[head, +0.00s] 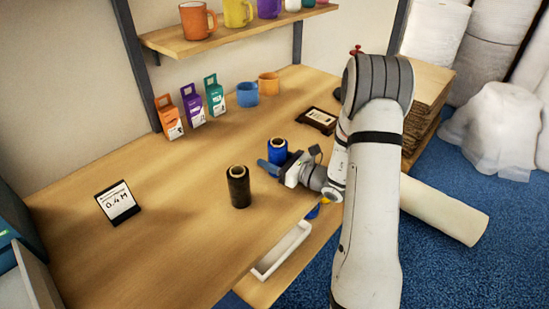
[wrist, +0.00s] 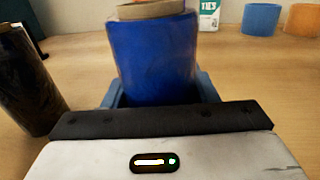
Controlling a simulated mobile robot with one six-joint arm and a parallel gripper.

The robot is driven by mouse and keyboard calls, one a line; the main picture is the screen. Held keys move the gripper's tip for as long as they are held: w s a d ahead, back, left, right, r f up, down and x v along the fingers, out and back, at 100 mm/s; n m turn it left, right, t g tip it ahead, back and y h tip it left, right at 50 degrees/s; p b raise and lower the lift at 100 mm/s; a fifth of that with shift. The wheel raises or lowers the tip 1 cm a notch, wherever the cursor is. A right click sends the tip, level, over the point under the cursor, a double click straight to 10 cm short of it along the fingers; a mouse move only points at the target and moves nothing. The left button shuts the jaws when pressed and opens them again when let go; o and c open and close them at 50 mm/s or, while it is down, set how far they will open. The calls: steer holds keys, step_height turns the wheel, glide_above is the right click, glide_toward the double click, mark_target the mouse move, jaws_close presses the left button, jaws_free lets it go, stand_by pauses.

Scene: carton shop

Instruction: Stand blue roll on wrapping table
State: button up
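The blue roll (head: 277,152) is upright at the wrapping table (head: 170,215), right of the table's middle. In the wrist view the blue roll (wrist: 153,60) stands between the two blue fingers of my gripper (wrist: 160,95). The fingers flank it closely, one on each side. I cannot tell whether both press on it. In the head view my gripper (head: 273,167) reaches in low from the right. The roll's bottom end is hidden by the gripper in both views, so its contact with the tabletop does not show.
A black roll (head: 239,187) stands upright close by, left of my gripper. Small cartons (head: 192,105) and mugs (head: 247,94) stand at the back. A sign (head: 117,202) is at left, a dark framed item (head: 317,120) at right. The table's left middle is clear.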

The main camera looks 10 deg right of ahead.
steer(key=o, duration=0.4)
steer(key=shift+o, duration=0.2)
steer(key=shift+r, duration=0.1)
